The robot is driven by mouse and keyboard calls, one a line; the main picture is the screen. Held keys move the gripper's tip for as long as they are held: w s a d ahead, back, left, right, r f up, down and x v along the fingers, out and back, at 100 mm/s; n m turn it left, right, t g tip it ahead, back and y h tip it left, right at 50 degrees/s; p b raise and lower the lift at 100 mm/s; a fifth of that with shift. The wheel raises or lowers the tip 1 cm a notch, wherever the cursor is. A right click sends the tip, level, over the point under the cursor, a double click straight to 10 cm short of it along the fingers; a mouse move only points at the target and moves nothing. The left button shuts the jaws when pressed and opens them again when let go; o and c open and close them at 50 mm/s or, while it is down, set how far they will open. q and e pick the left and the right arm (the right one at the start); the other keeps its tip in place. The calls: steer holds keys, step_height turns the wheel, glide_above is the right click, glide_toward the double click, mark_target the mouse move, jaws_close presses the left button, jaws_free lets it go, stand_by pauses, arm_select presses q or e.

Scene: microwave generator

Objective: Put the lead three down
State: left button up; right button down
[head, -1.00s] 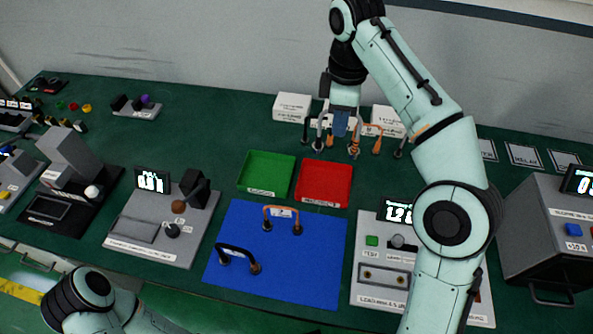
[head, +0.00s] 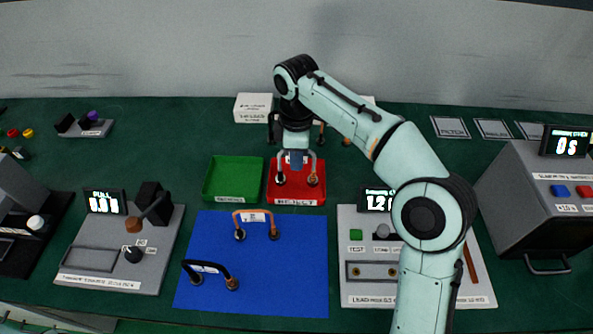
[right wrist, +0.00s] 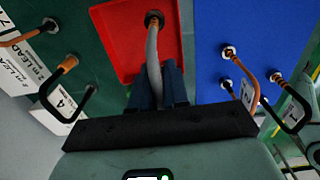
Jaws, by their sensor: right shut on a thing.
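My right gripper (head: 296,165) points down and is shut on a grey lead (head: 312,165), an arch with a dark and brass terminal at each end. The lead hangs over the red tray (head: 296,200); I cannot tell whether its terminals touch the tray floor. The right wrist view shows the grey lead (right wrist: 153,55) between the fingers, with the red tray (right wrist: 120,45) beyond. Its number is not readable. My left gripper is out of view.
An empty green tray (head: 233,180) adjoins the red tray on the left. The blue mat (head: 255,295) in front holds an orange lead (head: 256,214) and a black lead (head: 207,264). More leads and a white box (head: 253,107) stand behind. A tester (head: 360,300) stands right.

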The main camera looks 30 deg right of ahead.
steer(key=shift+f+b, duration=0.6)
steer(key=shift+f, duration=1.5)
steer(key=shift+f, duration=0.15)
steer(key=c, duration=1.1)
jaws_free()
step_height(320, 180, up, 12)
steer(key=p, duration=0.4)
steer(key=shift+r, duration=0.2)
